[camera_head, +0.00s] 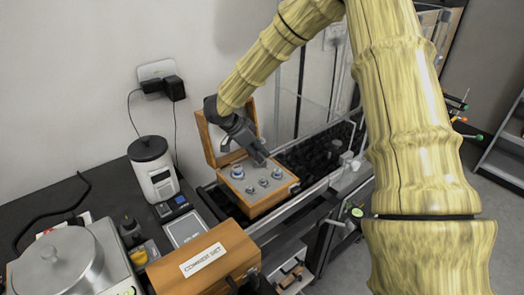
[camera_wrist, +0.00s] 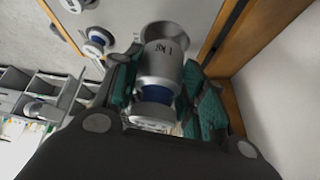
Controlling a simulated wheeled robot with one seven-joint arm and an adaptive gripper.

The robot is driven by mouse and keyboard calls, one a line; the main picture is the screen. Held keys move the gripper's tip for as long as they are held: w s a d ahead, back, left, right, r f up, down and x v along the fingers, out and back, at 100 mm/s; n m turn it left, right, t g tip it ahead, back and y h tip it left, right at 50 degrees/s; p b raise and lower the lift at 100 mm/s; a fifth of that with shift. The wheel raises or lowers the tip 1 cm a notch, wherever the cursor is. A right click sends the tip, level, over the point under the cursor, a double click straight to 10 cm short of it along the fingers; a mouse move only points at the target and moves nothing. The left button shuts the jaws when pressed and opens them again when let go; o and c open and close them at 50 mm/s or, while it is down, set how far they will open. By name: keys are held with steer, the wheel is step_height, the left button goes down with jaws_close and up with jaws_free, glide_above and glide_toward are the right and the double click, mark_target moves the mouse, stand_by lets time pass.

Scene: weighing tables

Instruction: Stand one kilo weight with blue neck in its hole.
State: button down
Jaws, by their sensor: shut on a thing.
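A silver weight marked 1 kg (camera_wrist: 163,62) with a blue neck is held between the teal finger pads of my gripper (camera_wrist: 160,88) in the wrist view. Its knob end points towards the wrist camera. Its base end is at a round hole (camera_wrist: 168,32) in the grey panel; I cannot tell whether the base is inside it. In the head view my gripper (camera_head: 258,158) is over the back right of the open wooden weight box (camera_head: 262,208), and the held weight is hidden there.
Several other weights stand in the box, including a larger one with blue (camera_head: 238,171). The raised lid (camera_head: 214,145) is behind. A closed wooden case (camera_head: 205,262), a scale display (camera_head: 186,228) and a white-and-black canister (camera_head: 152,170) stand left. A metal rail (camera_head: 295,205) runs on the right.

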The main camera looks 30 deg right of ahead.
step_height(320, 180, down, 3)
steer(key=shift+s+r, duration=0.1)
steer(key=shift+s, duration=0.1)
steer(key=shift+s+f, duration=0.1)
steer(key=shift+f, duration=0.15)
steer(key=shift+s+f, duration=0.2)
steer(key=shift+f, duration=0.1)
steer(key=shift+s+a+f, duration=0.1)
steer(key=shift+s+f, duration=0.05)
steer(key=shift+f, duration=0.15)
steer(key=c, duration=0.8)
jaws_free()
steer(key=shift+f, duration=0.1)
steer(key=shift+w+f, duration=0.25)
steer(key=shift+w, duration=0.05)
steer(key=shift+r, duration=0.2)
steer(key=shift+w+r, duration=0.15)
steer(key=shift+r, duration=0.05)
